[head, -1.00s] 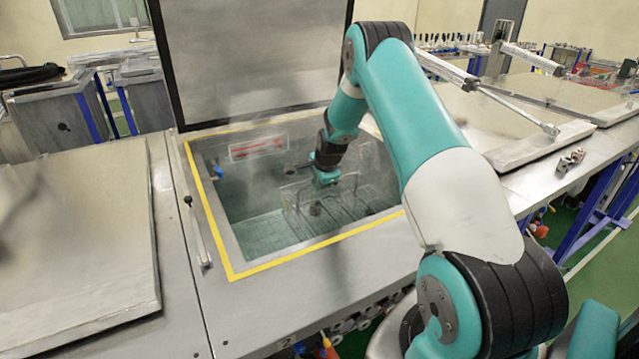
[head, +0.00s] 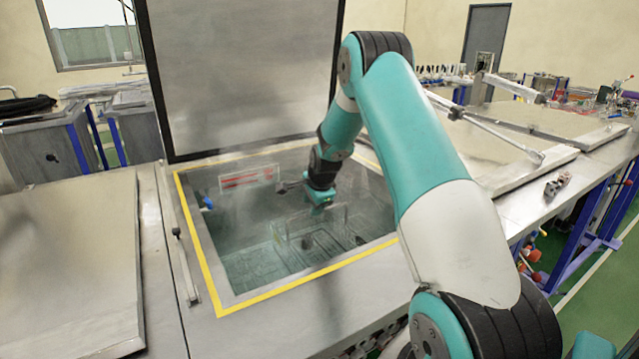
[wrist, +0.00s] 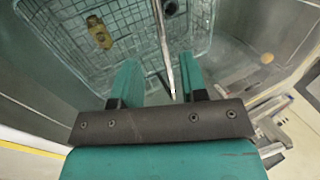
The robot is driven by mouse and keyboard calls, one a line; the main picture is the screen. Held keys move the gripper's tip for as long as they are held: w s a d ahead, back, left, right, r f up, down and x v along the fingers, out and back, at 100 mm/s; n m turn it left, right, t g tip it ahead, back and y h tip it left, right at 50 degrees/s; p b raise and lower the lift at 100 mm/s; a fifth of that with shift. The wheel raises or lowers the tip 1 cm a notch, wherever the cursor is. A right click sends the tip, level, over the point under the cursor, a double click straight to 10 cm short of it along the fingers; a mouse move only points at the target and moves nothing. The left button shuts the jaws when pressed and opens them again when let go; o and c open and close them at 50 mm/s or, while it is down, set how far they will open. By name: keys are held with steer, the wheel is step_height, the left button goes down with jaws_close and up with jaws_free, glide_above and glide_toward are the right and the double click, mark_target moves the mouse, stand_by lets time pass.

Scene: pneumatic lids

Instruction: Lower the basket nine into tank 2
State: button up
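The open tank (head: 215,290), edged with yellow tape, has its lid (head: 240,75) raised behind it. A wire basket (head: 300,250) sits low inside the tank, blurred by haze or liquid. In the wrist view the basket mesh (wrist: 65,45) lies below my gripper, with a yellow tag (wrist: 98,32) on it. My gripper (head: 320,203) is over the tank opening, above the basket. In the wrist view my gripper (wrist: 155,75) has its two teal fingers apart. A thin metal handle bar (wrist: 163,40) runs between them, with gaps visible. The tag's number is unreadable.
A closed lid (head: 70,260) lies to the left, and other closed lids (head: 520,165) with piston rods lie to the right. A red-marked label (head: 248,178) is on the tank's back wall. Small metal fittings (head: 557,185) sit on the right bench edge.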

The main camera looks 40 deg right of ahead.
steer(key=w+r+p+v, duration=0.1)
steer(key=p+v, duration=0.3)
steer(key=v, duration=0.8)
steer(key=w+d+p+v, duration=0.1)
steer(key=w+p+v, duration=0.2)
steer(key=v, duration=0.9)
steer(key=shift+r+p, duration=0.4)
steer(key=shift+w, duration=0.1)
